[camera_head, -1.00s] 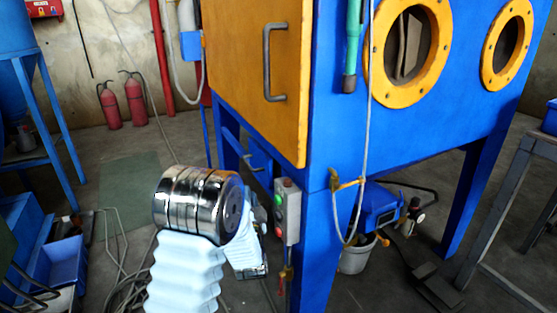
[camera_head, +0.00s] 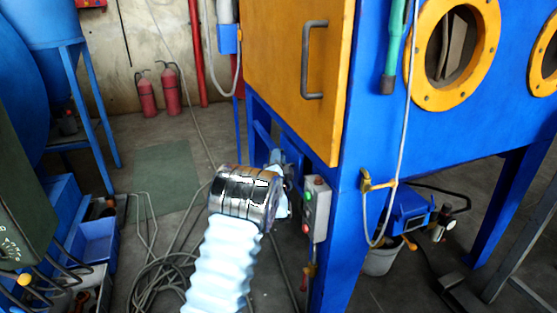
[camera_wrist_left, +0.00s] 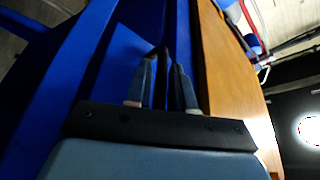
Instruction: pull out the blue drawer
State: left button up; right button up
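The blue drawer (camera_head: 293,146) is low in the blue cabinet, under its orange door. My left arm mostly hides it in the head view. In the left wrist view, its blue front (camera_wrist_left: 117,62) lies beyond the fingers. My left gripper (camera_head: 280,166) is at the drawer front, partly hidden behind my shiny wrist. In the left wrist view, its two fingers (camera_wrist_left: 163,70) stand apart, with a dark bar-like part, seemingly the drawer handle (camera_wrist_left: 161,58), between them. I cannot tell whether they touch it. My right gripper is not in view.
The orange door (camera_head: 290,70) with a grey handle is above. A grey button box (camera_head: 316,208) hangs at the cabinet's corner, right of my left gripper. Hoses (camera_head: 165,275) lie on the floor to the left. Blue bins (camera_head: 97,242) stand further left.

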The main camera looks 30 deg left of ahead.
pick_arm(q)
grip_shut()
jog(key=s+a+b, duration=0.5)
jog(key=s+a, duration=0.5)
jog(key=s, duration=0.2)
jog(key=shift+s+a+b, duration=0.35)
jog(key=shift+a, duration=0.05)
grip_release()
